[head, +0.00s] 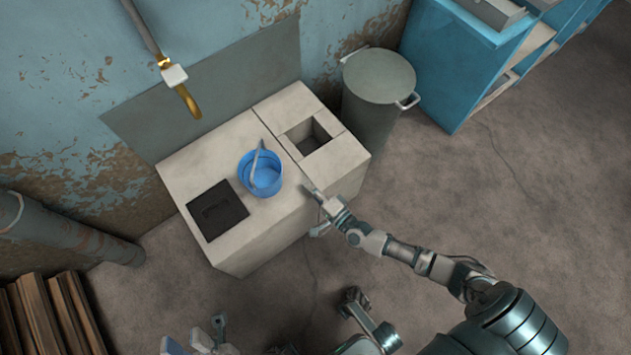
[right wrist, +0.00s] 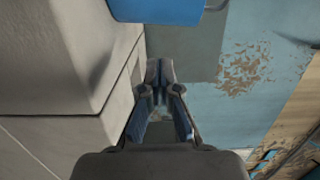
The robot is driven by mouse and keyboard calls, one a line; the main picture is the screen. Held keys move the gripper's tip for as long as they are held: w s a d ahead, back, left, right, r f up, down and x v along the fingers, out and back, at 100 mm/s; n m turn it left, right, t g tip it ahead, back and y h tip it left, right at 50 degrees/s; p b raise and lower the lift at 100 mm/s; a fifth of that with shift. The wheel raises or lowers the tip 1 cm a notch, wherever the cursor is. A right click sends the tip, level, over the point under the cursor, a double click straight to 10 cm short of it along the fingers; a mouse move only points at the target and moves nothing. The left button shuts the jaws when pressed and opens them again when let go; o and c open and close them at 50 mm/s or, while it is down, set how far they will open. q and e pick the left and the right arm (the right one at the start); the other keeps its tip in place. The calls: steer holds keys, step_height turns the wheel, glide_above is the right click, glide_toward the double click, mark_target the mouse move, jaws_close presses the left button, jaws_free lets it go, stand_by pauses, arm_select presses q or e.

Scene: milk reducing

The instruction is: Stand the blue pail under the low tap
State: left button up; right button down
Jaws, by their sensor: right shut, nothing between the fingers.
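The blue pail (head: 267,183) stands upright on the pale counter (head: 222,152), its handle raised over its mouth. The brass tap (head: 187,100) hangs on a pipe at the wall, above and left of the pail in the head view. My right gripper (head: 308,189) is shut and empty at the counter's front edge, to the right of the pail and apart from it. In the right wrist view the shut fingers (right wrist: 158,72) show below part of the pail (right wrist: 155,10). My left gripper (head: 202,340) is at the bottom edge, partly cut off, away from the pail.
A black square inset (head: 217,210) lies in the counter left of the pail. A square basin opening (head: 307,136) is at the right. A lidded grey bin (head: 378,76) and blue shelving (head: 458,55) stand further right. A thick pipe (head: 65,232) and planks (head: 50,315) are at left.

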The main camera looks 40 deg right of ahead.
mark_target(274, 188)
steer(key=w, duration=0.3)
steer(key=shift+w+a+f+b, duration=0.15)
steer(key=shift+a+f+b, duration=0.05)
steer(key=shift+a+b, duration=0.15)
steer(key=shift+w+a+r, duration=0.1)
steer(key=shift+w+a, duration=0.25)
steer(key=shift+a, duration=0.2)
steer(key=shift+w+a, duration=0.35)
steer(key=shift+a, duration=0.2)
steer(key=shift+w+a+r, duration=0.1)
steer(key=shift+w+a, duration=0.15)
steer(key=shift+a, duration=0.35)
steer(key=shift+d, duration=0.15)
steer(key=w+a, duration=0.1)
steer(key=a, duration=0.1)
steer(key=w+a, duration=0.3)
steer(key=a, duration=0.1)
steer(key=shift+w+a+b, duration=0.15)
steer(key=shift+b, duration=0.25)
steer(key=shift+d, duration=0.2)
